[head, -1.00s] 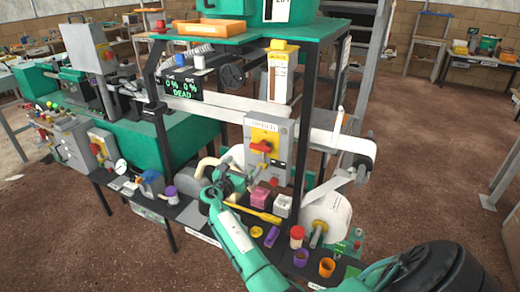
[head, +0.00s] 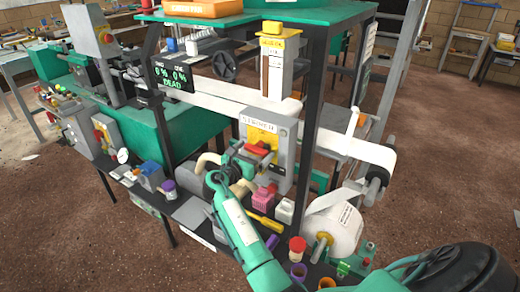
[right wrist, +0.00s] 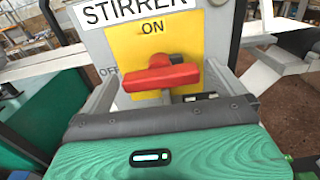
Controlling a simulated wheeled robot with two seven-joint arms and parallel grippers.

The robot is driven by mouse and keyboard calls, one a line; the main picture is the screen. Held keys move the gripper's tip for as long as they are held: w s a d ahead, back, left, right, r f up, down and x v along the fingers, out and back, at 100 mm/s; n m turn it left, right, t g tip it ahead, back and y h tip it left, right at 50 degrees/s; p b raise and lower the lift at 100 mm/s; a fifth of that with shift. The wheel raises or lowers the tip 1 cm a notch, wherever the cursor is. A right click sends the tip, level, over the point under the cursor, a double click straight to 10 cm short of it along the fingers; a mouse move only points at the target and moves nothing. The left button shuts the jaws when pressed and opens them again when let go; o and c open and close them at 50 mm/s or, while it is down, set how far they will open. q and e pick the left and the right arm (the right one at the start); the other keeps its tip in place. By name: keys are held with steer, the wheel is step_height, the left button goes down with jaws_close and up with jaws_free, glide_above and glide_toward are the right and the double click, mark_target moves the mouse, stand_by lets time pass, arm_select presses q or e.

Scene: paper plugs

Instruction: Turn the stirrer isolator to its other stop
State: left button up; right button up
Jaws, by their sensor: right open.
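The stirrer isolator (head: 282,151) is a grey box with a yellow plate and a red handle, under a STIRRER label. In the right wrist view its red handle (right wrist: 160,77) lies roughly level. ON is printed above it and OFF at its left. My right gripper (head: 254,160) is in front of the box in the head view. In the right wrist view my right gripper (right wrist: 160,97) is open, one finger on each side of the handle, with gaps at both sides. It is not closed on the handle. My left gripper is not in view.
A paper web (head: 225,103) runs behind. A yellow-topped column (head: 274,62) rises above.

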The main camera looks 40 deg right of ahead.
steer(key=shift+r, duration=0.1)
steer(key=c, duration=0.9)
